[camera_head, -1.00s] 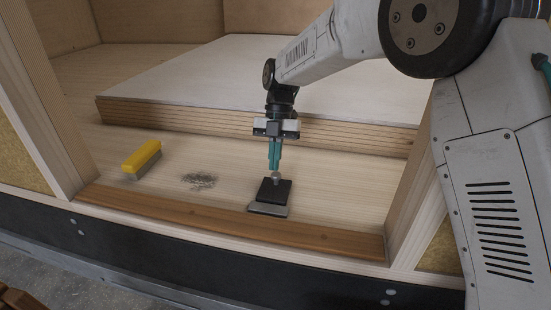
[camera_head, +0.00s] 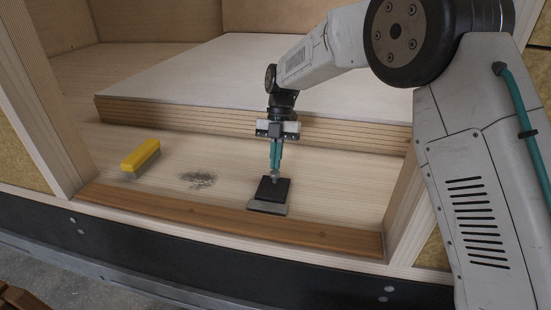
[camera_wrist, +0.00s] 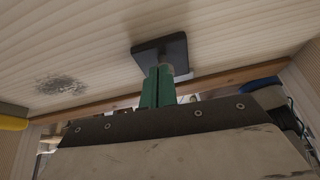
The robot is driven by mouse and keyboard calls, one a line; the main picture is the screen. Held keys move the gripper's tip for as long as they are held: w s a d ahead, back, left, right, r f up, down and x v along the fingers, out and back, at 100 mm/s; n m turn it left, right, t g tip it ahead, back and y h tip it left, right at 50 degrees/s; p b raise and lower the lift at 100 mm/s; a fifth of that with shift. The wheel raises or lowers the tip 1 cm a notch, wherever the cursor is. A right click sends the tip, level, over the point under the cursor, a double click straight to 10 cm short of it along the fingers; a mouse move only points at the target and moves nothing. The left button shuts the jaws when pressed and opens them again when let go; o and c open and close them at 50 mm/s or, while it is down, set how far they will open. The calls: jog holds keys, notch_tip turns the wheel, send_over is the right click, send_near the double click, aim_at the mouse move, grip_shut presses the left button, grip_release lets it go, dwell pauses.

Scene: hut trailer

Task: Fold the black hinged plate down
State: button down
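The black hinged plate (camera_head: 281,190) lies about flat on the pale wooden floor, near the brown sill. A grey metal leaf (camera_head: 266,208) shows along its front edge. My gripper (camera_head: 274,177) points down at the back part of the plate, with its green fingers close together. The fingertips are at or just above the plate; I cannot tell whether they touch it. In the wrist view the dark plate (camera_wrist: 176,46) shows beyond the fingers (camera_wrist: 158,73), which hide part of it. The fingers look shut, with nothing clearly held between them.
A yellow brush (camera_head: 141,155) and a patch of grey shavings (camera_head: 198,180) lie to the left on the floor. A raised wooden panel (camera_head: 190,85) stands behind. The brown sill (camera_head: 170,212) runs along the front, and a wooden post (camera_head: 402,200) stands to the right.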

jog(key=shift+d+f, duration=0.2)
jog(key=shift+f, duration=0.4)
jog(key=v, duration=0.8)
jog(key=shift+a+r, duration=0.15)
jog(key=shift+r, duration=0.35)
